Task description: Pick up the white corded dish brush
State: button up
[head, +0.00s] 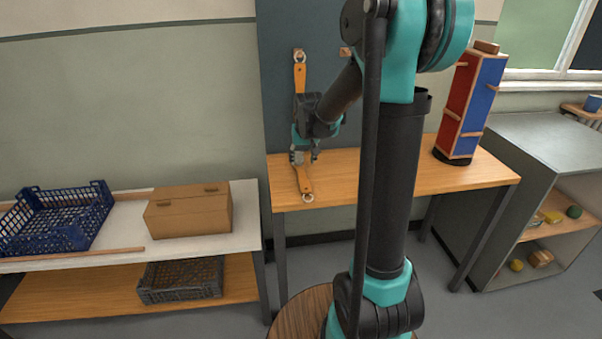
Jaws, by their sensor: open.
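I cannot make out a white corded dish brush for certain. My gripper (306,157) is open above the back left of the wooden table (400,185), its fingers pointing down. A small pale grey patch shows at its left finger; I cannot tell whether it is part of the gripper or of a brush.
Another orange strip (300,77) hangs from a peg on the dark board (278,110). A red and blue tower (470,105) stands at the table's right end. On the left shelf (130,210) are a blue crate (58,232) and a cardboard box (188,212). The table's middle is clear.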

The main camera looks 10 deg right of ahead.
aim_at(301, 171)
jog(key=shift+w+x, duration=0.1)
jog(key=shift+x, duration=1.85)
jog(key=shift+w+x, duration=0.15)
jog(key=shift+x, duration=1.8)
jog(key=shift+r, duration=0.15)
grip_shut()
